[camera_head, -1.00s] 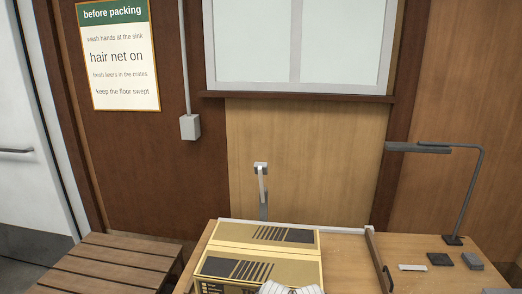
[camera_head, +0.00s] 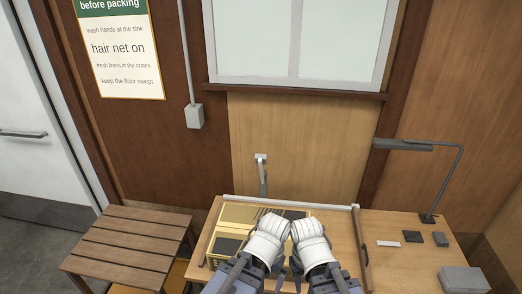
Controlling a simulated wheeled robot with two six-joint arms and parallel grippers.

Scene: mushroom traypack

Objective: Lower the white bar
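A long thin white bar (camera_head: 325,206) runs along the back edge of the wooden table, from the left corner to the brown rail on the right. My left gripper (camera_head: 267,238) and my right gripper (camera_head: 306,240) are side by side over the table's middle, in front of the bar. Both show white housings and grey arms from behind, and their fingertips are hidden. I cannot tell whether either touches anything. A yellow carton (camera_head: 238,213) with black stripes lies under and behind them, largely covered.
A grey post with a pale top (camera_head: 262,172) stands behind the table. A brown rail (camera_head: 360,238) divides the table. A lamp (camera_head: 430,217), small dark blocks (camera_head: 412,236) and a grey box (camera_head: 463,280) are to the right. A slatted bench (camera_head: 130,240) stands left.

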